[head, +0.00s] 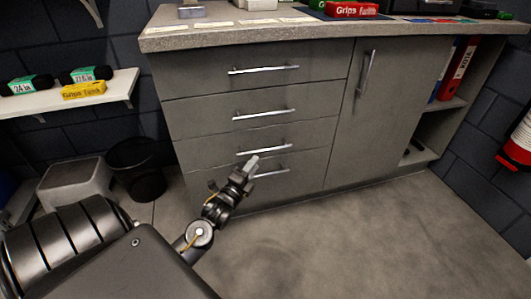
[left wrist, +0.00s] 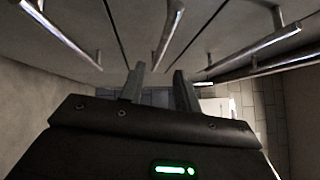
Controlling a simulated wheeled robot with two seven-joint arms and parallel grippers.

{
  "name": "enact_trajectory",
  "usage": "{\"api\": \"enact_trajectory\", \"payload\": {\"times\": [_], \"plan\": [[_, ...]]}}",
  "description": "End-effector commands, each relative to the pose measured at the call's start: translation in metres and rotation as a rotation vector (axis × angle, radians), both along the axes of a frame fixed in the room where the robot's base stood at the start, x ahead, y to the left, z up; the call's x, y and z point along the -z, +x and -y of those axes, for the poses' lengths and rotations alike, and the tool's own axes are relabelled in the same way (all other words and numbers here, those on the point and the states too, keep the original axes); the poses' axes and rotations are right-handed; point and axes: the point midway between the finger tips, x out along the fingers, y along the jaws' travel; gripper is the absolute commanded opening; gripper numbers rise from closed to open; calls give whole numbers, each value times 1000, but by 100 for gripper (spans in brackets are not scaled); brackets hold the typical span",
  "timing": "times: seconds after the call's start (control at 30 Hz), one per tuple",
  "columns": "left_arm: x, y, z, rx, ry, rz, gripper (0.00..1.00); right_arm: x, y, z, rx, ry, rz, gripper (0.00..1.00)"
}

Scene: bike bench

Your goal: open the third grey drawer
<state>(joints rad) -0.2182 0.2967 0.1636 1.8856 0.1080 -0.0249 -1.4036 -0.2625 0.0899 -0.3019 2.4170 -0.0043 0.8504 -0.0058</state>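The grey drawer unit (head: 195,115) has drawers stacked one above another, each with a silver bar handle. The third drawer (head: 215,152) looks flush with the others, and its handle (head: 266,148) is visible. My left gripper (head: 252,165) is in front of the unit, just below the third handle and overlapping the left part of the lowest handle (head: 274,172). In the left wrist view the fingers (left wrist: 158,84) are apart with nothing seen between them. Several bar handles cross that view; which is the third I cannot tell. Contact with a handle is not clear. My right gripper is not in view.
A cupboard door (head: 370,115) with a vertical handle is right of the drawers, then open shelves with binders (head: 459,68). A black bin (head: 137,168) and a grey box (head: 75,180) stand at left under a shelf (head: 60,100). The floor (head: 350,235) in front is clear.

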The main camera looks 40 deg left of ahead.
Motion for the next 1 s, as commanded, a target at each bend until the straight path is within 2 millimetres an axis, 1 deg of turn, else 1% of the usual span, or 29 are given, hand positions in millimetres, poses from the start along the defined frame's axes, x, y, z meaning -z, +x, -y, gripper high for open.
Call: {"api": "enact_trajectory", "payload": {"times": [0.03, 0.2, 0.4, 0.5, 0.6, 0.87, 0.93, 1.0], "plan": [[0, 10, -2, 1, 1, 4, 32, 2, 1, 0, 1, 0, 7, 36], [-4, 42, -7, 0, -1, 3, 32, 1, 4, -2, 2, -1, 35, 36], [-8, 71, -12, 0, -1, 2, 32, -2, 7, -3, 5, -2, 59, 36], [-10, 79, -13, 0, -1, 0, 32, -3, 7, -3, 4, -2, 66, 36], [-11, 83, -14, 1, -1, -2, 32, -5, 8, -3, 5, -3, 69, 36], [-11, 84, -14, 1, -1, -2, 32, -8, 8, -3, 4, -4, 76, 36], [-11, 84, -14, 1, -1, -2, 26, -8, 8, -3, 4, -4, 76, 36], [-11, 84, -14, 1, -1, -2, 17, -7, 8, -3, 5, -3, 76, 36]]}}
